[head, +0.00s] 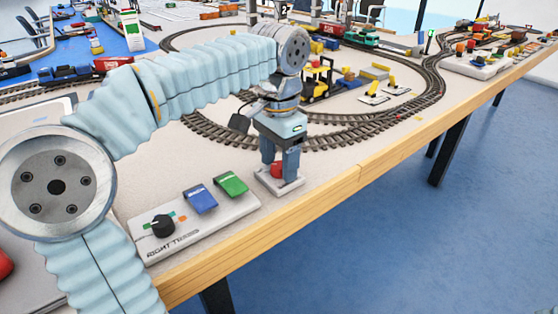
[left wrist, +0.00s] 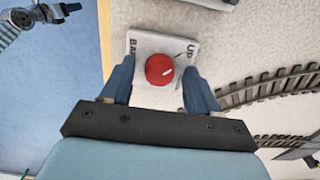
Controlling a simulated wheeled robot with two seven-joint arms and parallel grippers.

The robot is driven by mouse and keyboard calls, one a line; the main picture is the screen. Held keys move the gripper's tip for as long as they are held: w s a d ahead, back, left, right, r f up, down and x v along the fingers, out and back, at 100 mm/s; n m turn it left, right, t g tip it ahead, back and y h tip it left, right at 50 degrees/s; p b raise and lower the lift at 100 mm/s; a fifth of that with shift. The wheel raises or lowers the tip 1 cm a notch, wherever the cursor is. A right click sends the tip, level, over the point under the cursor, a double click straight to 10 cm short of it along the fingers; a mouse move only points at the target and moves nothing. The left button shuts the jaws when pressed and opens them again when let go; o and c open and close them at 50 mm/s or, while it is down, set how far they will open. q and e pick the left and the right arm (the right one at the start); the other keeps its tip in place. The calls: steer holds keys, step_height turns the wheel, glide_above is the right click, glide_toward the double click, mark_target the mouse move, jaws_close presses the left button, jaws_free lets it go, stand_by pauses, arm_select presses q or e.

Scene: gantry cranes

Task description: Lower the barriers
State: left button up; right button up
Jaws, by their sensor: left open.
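A red round knob (left wrist: 160,69) sits on a small white panel (left wrist: 146,43) near the table's front edge. The panel bears the letters "UP" and, partly cut off, "BAR". A short white mark lies on the right part of the knob's top. The knob also shows low between the fingers in the head view (head: 277,170). My left gripper (head: 279,166) points down over the panel and is open, one blue finger on each side of the knob. I cannot tell if they touch it. In the left wrist view, my right gripper (left wrist: 62,10) seems to show, dark and small, at the top left. I cannot make out the barriers for certain.
A control box (head: 192,226) with a black dial and blue and green switches stands left of the knob panel. A toy forklift (head: 317,80) and a loop of track (head: 415,108) lie behind the gripper. The table's wooden edge (head: 345,182) runs close in front.

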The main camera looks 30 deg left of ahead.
arm_select(q)
steer(key=c, duration=1)
steer(key=shift+c, duration=0.2)
